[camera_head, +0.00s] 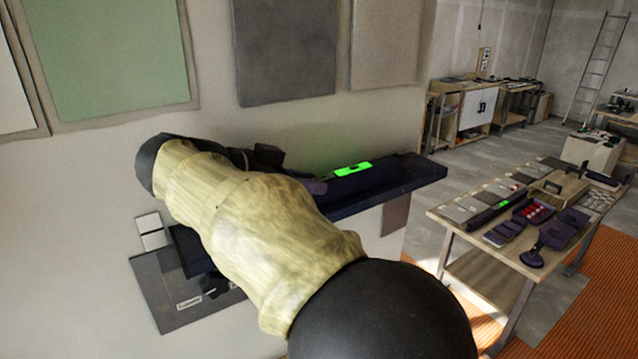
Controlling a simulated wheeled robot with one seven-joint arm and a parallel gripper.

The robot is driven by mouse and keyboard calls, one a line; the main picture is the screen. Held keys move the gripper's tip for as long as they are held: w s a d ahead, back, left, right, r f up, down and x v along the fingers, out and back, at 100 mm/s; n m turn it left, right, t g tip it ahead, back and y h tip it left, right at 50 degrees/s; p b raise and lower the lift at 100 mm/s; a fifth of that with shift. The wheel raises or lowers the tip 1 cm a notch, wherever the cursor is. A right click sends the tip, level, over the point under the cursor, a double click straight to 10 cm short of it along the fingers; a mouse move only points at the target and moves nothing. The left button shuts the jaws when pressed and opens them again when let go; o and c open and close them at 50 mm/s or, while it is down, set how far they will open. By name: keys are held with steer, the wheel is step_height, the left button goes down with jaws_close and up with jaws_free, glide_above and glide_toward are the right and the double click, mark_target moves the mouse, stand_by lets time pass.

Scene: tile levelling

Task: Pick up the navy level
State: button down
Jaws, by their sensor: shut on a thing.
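A long navy level (400,181) with a bright green vial window is held up in front of the pale wall, near the picture's middle. It lies roughly flat, slanting slightly up to the right. My gripper (314,186) is shut on the level near its left visible part. My yellow-sleeved arm crosses in front and hides the level's left portion and most of the gripper. The exact contact of the fingers is hard to see.
A wooden workbench (470,217) stands at the right with another dark level (493,209), a dark case and several tools. Framed panels (110,50) hang on the wall. A dark board (180,310) is low on the wall behind my arm. A ladder (597,70) leans at the far right.

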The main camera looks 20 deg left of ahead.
steer(key=shift+r+b, duration=0.15)
steer(key=shift+b, duration=0.3)
step_height(320, 180, up, 11)
steer(key=s+d+b, duration=1)
steer(key=s+d, duration=0.1)
steer(key=d, duration=0.2)
steer(key=shift+s+d+b, duration=0.25)
steer(key=shift+b, duration=0.1)
steer(key=shift+s+d+r+b, duration=0.1)
steer(key=shift+s+d+b, duration=0.7)
steer(key=shift+b, duration=0.35)
steer(key=shift+w, duration=0.1)
